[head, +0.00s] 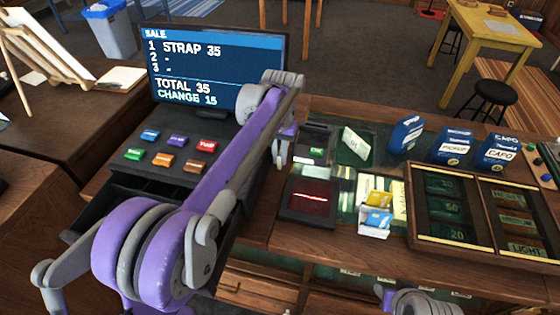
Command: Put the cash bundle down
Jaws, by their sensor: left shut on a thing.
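My left gripper (281,158) points down just right of the cash register, near the small dark card terminal (314,142). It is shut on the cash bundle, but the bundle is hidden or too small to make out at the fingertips. A pale green note-like piece (354,142) lies tilted on a dark green mat (345,156), apart from my gripper on its right. The register screen (215,68) reads strap 35, total 35, change 15. The register drawer (145,190) is open below the keys and partly hidden by my left arm.
A dark pad with a red line (309,200) sits on the counter. Small yellow and blue packets (378,215) stand to its right. Blue capo boxes (452,146) stand farther back. A wooden framed case (455,240) fills the right side.

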